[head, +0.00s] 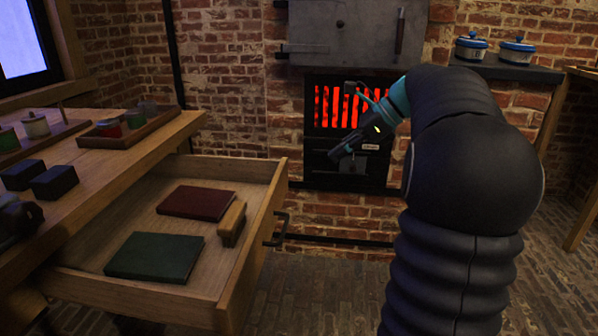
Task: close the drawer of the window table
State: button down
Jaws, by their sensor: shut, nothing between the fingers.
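The window table (150,158) is wooden and stands at the left under a window. Its drawer (262,215) is pulled far out toward the right, with a dark handle (281,229) on its front. In the drawer lie a red book (196,203), a green book (154,257) and a wooden block-like item (232,223). My gripper (338,152) is shut and empty, raised in front of the stove, above and to the right of the drawer front and apart from it. Its fingertips look small and dark against the stove.
On the table top are a tray (150,127) with small jars, another tray (62,132) with jars, and dark blocks (54,182). A stove with a glowing red grate (336,104) stands behind. Two blue-lidded pots (517,50) sit on a dark counter at the right. The brick floor (330,300) before the drawer is clear.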

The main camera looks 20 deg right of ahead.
jog(key=b, duration=0.3)
send_near(280, 185)
notch_tip(280, 185, down, 4)
jog(key=w+a, duration=0.1)
jog(key=a, duration=0.1)
jog(key=shift+w+a+f, duration=0.15)
jog(key=shift+w+a, duration=0.5)
jog(key=shift+a, duration=0.2)
